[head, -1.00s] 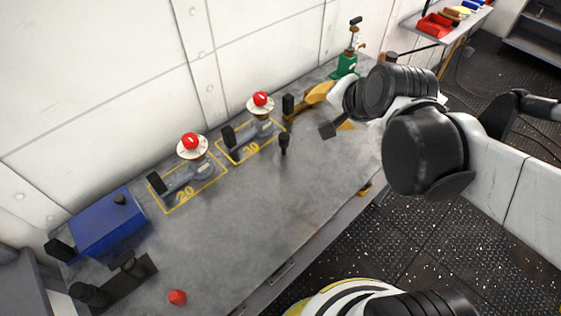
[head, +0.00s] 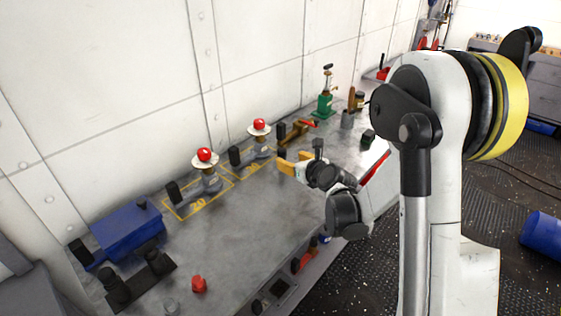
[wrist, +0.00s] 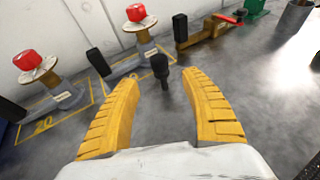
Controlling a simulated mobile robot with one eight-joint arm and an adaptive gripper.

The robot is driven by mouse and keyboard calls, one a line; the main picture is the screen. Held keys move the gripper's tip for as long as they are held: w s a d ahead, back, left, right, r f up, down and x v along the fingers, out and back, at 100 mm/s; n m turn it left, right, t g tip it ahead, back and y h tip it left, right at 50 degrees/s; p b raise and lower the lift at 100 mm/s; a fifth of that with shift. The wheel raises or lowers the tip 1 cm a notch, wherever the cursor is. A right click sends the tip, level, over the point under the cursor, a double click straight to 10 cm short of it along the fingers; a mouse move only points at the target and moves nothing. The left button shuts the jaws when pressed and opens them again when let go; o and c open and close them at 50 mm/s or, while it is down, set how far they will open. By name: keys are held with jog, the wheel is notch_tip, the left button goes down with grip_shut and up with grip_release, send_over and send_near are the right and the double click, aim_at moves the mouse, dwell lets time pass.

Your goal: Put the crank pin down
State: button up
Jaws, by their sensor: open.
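A dark pin with a thick black head, which looks to be the crank pin (wrist: 160,68), stands upright on the grey bench (head: 240,230). In the wrist view it is between and just beyond the spread yellow fingertips of my gripper (wrist: 162,82), with clear space on both sides. My gripper also shows in the head view (head: 293,161), low over the bench, its fingers open and empty. The pin cannot be made out in the head view, where my gripper is in the way.
Two red-topped fixtures (head: 205,155) (head: 259,127) stand on yellow-outlined areas along the wall. A blue box (head: 127,230), a black bracket (head: 138,280) and a red knob (head: 198,285) are nearer. A green stand (head: 324,105) is at the far end. The bench middle is clear.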

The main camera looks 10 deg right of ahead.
aim_at(284, 156)
jog(key=b+x, duration=0.1)
jog(key=x, duration=0.3)
jog(key=b+x, duration=0.1)
jog(key=x, duration=0.1)
jog(key=b+x, duration=0.1)
jog(key=x, duration=0.1)
jog(key=shift+w+f, duration=0.25)
jog(key=shift+f, duration=0.15)
jog(key=shift+r, duration=0.15)
grip_shut()
